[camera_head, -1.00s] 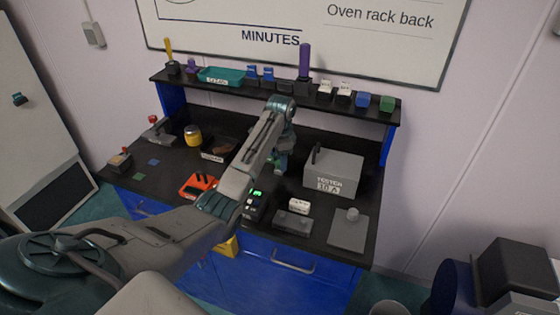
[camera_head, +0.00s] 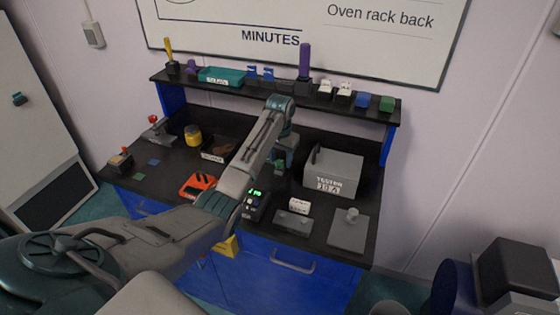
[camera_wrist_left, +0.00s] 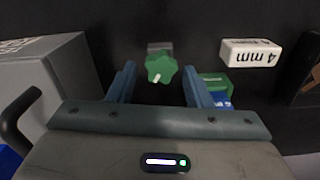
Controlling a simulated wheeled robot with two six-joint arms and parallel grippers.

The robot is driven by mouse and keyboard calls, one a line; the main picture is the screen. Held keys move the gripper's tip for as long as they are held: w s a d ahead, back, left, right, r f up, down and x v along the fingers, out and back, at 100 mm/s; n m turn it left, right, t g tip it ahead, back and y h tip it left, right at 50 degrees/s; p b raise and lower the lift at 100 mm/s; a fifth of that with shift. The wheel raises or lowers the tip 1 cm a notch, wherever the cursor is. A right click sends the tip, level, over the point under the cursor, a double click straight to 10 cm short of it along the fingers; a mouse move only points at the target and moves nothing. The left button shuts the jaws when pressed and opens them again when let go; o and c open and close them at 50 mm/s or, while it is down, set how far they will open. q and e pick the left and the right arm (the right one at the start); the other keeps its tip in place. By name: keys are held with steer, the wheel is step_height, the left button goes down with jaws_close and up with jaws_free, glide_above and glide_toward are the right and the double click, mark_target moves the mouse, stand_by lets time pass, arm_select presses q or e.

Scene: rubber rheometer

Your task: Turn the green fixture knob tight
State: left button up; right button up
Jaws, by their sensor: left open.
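The green fixture knob (camera_wrist_left: 160,67) is lobed, with a white mark, and sits on a grey mount in the left wrist view. My left gripper (camera_wrist_left: 160,72) is open, with one blue finger on each side of the knob and visible gaps between. I cannot tell whether the fingertips reach down to the knob's height. In the head view my left forearm reaches over the bench, and a bit of green (camera_head: 280,167) shows below my left gripper (camera_head: 283,157). The fixture there is mostly hidden. My right gripper is not in view.
A grey tester box (camera_head: 333,172) stands just right of my gripper. A white "4 mm" block (camera_wrist_left: 250,53) and a green block (camera_wrist_left: 215,82) lie near the knob. A shelf (camera_head: 230,87) with small items runs along the back.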

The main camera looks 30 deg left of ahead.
arm_select(q)
steer(key=n, duration=0.3)
steer(key=shift+a+n, duration=0.1)
steer(key=shift+n, duration=0.3)
steer(key=n, duration=0.3)
steer(key=shift+n, duration=0.4)
steer(key=shift+c, duration=0.5)
steer(key=c, duration=0.7)
steer(key=m, duration=0.4)
steer(key=shift+m, duration=0.3)
steer(key=shift+c, duration=0.2)
steer(key=m, duration=0.4)
steer(key=shift+m, duration=0.3)
